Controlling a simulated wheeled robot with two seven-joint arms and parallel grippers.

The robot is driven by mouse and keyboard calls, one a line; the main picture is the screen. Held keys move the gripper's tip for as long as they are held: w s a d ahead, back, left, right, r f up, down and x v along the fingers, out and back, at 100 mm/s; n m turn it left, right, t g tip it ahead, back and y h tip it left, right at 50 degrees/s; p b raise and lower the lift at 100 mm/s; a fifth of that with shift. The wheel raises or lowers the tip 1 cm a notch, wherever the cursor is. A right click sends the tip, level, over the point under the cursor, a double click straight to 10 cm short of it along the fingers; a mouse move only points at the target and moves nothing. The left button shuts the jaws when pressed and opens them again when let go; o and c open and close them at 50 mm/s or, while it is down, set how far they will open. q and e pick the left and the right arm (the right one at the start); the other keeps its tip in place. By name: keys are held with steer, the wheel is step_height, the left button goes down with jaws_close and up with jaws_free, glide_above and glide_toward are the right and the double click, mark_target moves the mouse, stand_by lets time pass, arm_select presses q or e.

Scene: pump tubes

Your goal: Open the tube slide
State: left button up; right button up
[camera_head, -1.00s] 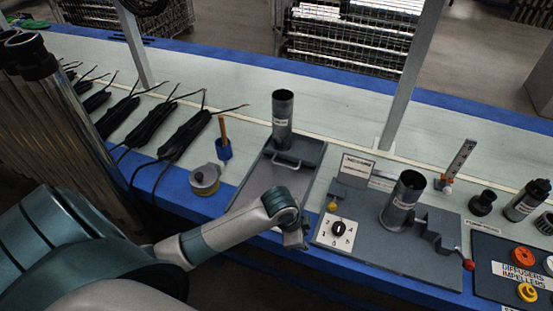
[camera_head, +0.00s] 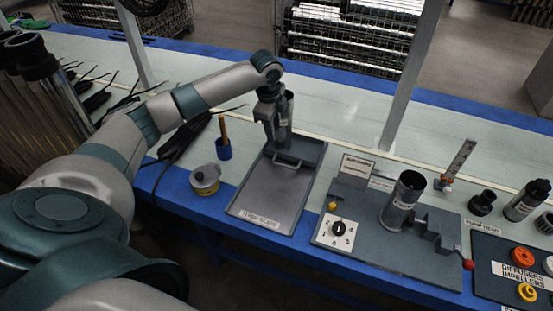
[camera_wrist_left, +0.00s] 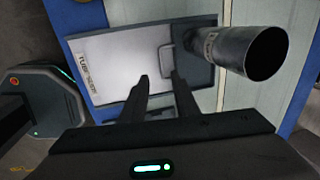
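The tube slide (camera_head: 262,205) is a grey tray with a label on its near end. A metal handle (camera_head: 288,160) sits on a darker block at its far end, and an upright metal tube (camera_head: 287,118) stands behind the handle. My left gripper (camera_head: 273,138) points down at the far end, beside the tube in the picture and near the handle. In the left wrist view, the left gripper's fingers (camera_wrist_left: 161,78) are apart, with nothing seen between them. The handle (camera_wrist_left: 167,58) shows just beyond the fingertips, and the tube (camera_wrist_left: 245,52) is to their right. My right gripper is not seen.
To the right stands a grey fixture (camera_head: 375,248) with a dial, a tube and a red-tipped lever. A round pot (camera_head: 205,180) and a blue holder (camera_head: 223,149) stand left of the slide. Black cables (camera_head: 185,138) lie further left.

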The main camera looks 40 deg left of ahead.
mark_target(277, 163)
arm_select(q)
steer(key=shift+a, duration=0.1)
stand_by(0.4)
